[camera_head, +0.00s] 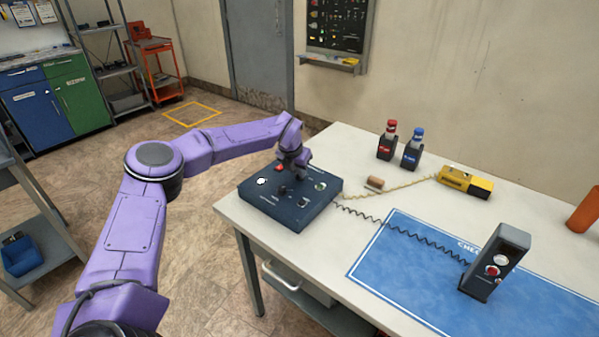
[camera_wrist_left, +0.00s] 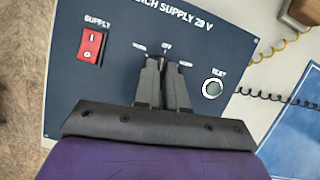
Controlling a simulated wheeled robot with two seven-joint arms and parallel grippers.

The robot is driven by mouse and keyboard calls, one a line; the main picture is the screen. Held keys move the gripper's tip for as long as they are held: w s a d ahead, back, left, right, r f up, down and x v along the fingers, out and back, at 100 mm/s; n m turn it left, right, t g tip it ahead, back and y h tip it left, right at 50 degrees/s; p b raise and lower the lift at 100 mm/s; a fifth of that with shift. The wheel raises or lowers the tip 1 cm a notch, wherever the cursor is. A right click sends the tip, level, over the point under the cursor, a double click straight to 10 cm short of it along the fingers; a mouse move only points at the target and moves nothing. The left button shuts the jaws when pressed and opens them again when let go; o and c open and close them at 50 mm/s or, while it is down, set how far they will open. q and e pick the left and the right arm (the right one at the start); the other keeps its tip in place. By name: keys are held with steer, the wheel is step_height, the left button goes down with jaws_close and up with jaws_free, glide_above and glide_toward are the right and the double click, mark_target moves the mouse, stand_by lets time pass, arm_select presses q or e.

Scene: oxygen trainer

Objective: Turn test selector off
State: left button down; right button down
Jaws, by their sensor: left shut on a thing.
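The dark blue bench supply box (camera_head: 262,203) stands on the left part of the white table, and its panel (camera_wrist_left: 75,18) fills much of the left wrist view. My left gripper (camera_head: 298,172) reaches down onto the panel from above. In the wrist view its fingers (camera_wrist_left: 164,82) are shut on the test selector, just below the OFF label and between two side labels. The fingers hide the selector knob, so I cannot tell which label it points to. A red supply rocker switch (camera_wrist_left: 91,45) is to the left and a round test button (camera_wrist_left: 213,87) to the right. My right gripper is not in view.
A dark handheld unit (camera_head: 495,262) stands on a blue mat (camera_head: 400,285), with a coiled black cord towards the box. A yellow device (camera_head: 464,181), a brown cylinder (camera_head: 375,183), a red-topped bottle (camera_head: 390,138) and a blue-topped bottle (camera_head: 414,148) stand behind.

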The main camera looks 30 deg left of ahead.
arm_select(q)
steer(key=shift+a+m+h, duration=0.1)
steer(key=shift+m+h, duration=0.2)
steer(key=shift+m, duration=0.5)
steer(key=c, duration=1.2)
jaws_free()
steer(key=b+v, duration=0.2)
steer(key=v, duration=0.8)
steer(key=shift+r, duration=0.25)
steer(key=shift+s+a, duration=0.1)
